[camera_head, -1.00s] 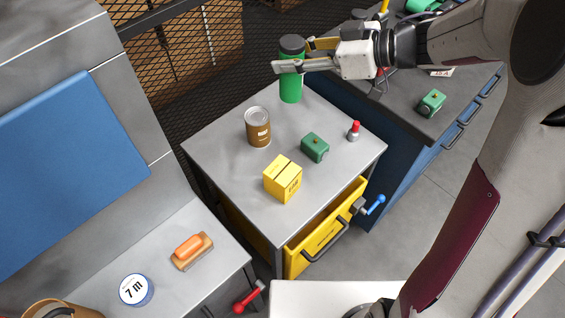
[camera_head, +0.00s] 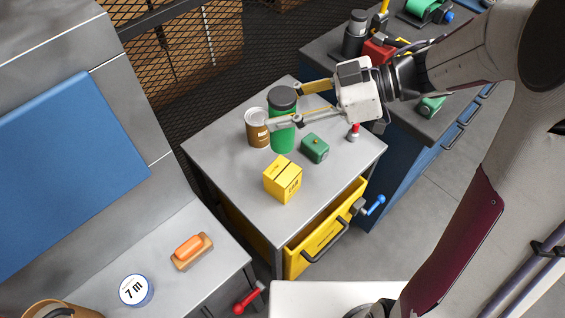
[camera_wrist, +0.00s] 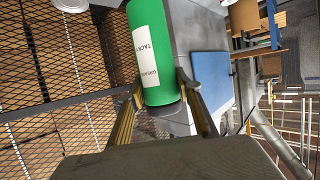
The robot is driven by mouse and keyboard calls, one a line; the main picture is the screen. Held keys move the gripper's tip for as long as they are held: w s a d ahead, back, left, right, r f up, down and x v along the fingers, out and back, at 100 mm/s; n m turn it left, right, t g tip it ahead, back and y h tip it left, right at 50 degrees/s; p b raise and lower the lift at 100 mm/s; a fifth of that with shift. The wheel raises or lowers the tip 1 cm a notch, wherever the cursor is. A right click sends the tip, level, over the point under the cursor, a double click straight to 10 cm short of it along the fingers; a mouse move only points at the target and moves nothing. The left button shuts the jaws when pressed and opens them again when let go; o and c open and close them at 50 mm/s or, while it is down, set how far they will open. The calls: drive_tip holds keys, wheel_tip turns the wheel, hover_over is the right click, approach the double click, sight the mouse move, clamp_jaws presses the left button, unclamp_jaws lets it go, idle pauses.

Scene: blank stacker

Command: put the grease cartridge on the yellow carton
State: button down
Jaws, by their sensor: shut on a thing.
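The grease cartridge is a green cylinder (camera_head: 283,138) with a dark cap, upright in the head view. My gripper (camera_head: 285,108) is shut on its upper part, one finger on each side. In the wrist view the green cartridge (camera_wrist: 152,50) with a white label sits between my two fingers (camera_wrist: 165,100). The yellow carton (camera_head: 282,180) stands on the grey cabinet top, nearer the front than the cartridge. Its top is bare. The cartridge appears held above the cabinet top, but its exact height is hard to tell.
A brown can (camera_head: 257,128) stands close to the left of the cartridge in the head view. A green box-shaped part (camera_head: 315,148) and a red-capped small item (camera_head: 353,132) stand to the right. The yellow drawer (camera_head: 325,232) is partly open. The cabinet's front corner is clear.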

sight(284, 142)
drive_tip(key=shift+f, duration=3.05)
drive_tip(key=shift+f, duration=0.1)
drive_tip(key=shift+f, duration=1.8)
drive_tip(key=shift+f, duration=0.15)
drive_tip(key=c, duration=1.4)
unclamp_jaws()
drive_tip(key=shift+d+r, duration=0.15)
drive_tip(key=shift+r, duration=0.05)
drive_tip(key=shift+v, duration=5.85)
